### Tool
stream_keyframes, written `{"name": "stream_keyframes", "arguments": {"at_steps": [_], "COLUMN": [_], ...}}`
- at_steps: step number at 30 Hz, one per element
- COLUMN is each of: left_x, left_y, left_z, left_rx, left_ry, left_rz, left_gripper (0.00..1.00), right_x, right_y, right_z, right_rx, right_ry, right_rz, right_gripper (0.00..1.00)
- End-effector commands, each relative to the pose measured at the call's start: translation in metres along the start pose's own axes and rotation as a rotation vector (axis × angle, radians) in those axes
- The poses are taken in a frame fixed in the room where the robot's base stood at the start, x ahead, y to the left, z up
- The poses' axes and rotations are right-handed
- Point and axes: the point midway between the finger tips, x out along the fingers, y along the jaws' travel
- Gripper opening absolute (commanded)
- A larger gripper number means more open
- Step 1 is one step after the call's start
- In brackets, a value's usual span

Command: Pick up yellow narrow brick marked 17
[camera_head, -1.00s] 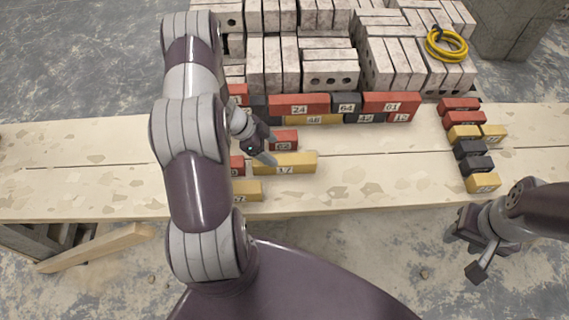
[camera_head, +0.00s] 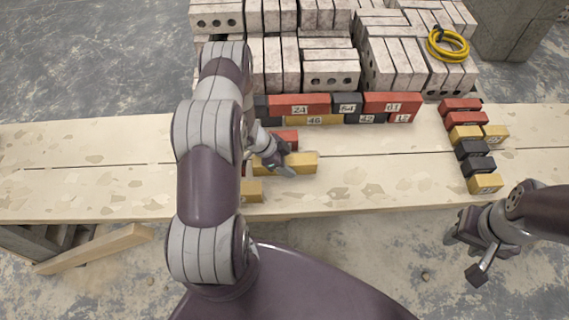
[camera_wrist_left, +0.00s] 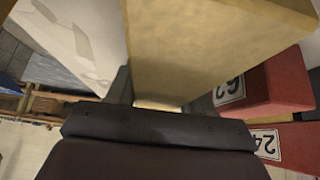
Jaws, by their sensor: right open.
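The yellow narrow brick (camera_head: 304,161) lies on the plank bench in the head view, partly covered by my left gripper (camera_head: 283,166), which hides its number. In the left wrist view the yellow brick (camera_wrist_left: 205,40) fills the space between the two fingers of my left gripper (camera_wrist_left: 160,97), one finger on each side. The fingers look close against it, but whether they press on it cannot be told. My right gripper (camera_head: 464,256) is open and empty, off the bench's front edge at the lower right.
A red brick (camera_head: 288,137) lies just behind the yellow one. Behind it is a row of red, black and yellow bricks (camera_head: 300,105). Another yellow brick (camera_head: 251,190) lies in front, left. A column of bricks (camera_head: 474,150) stands right. The bench (camera_head: 380,170) between is clear.

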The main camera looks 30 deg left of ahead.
Motion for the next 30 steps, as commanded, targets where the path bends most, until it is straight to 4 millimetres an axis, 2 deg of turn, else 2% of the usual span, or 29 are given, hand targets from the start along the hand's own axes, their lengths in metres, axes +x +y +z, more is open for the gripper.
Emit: {"name": "stream_keyframes", "arguments": {"at_steps": [1,2,13,23,30], "left_x": [0.0,0.0,-0.004,-0.036,-0.047], "left_y": [0.0,0.0,-0.001,-0.001,0.034], "left_z": [0.0,0.0,-0.003,-0.023,-0.043], "left_rx": [0.0,0.0,0.002,0.002,0.003], "left_ry": [0.0,0.0,0.001,0.001,0.002], "left_rz": [0.0,0.0,-0.002,-0.003,-0.001], "left_gripper": [0.05,0.0,0.0,0.0,0.0], "right_x": [0.0,0.0,-0.001,-0.005,-0.002], "right_y": [0.0,0.0,0.0,0.0,0.0], "right_z": [0.0,0.0,0.0,-0.001,0.0], "right_rx": [0.0,0.0,0.0,0.0,0.0], "right_ry": [0.0,0.0,0.0,0.0,0.0], "right_rz": [0.0,0.0,0.0,0.0,0.0], "right_gripper": [0.43,0.43,0.43,0.43,0.43]}}
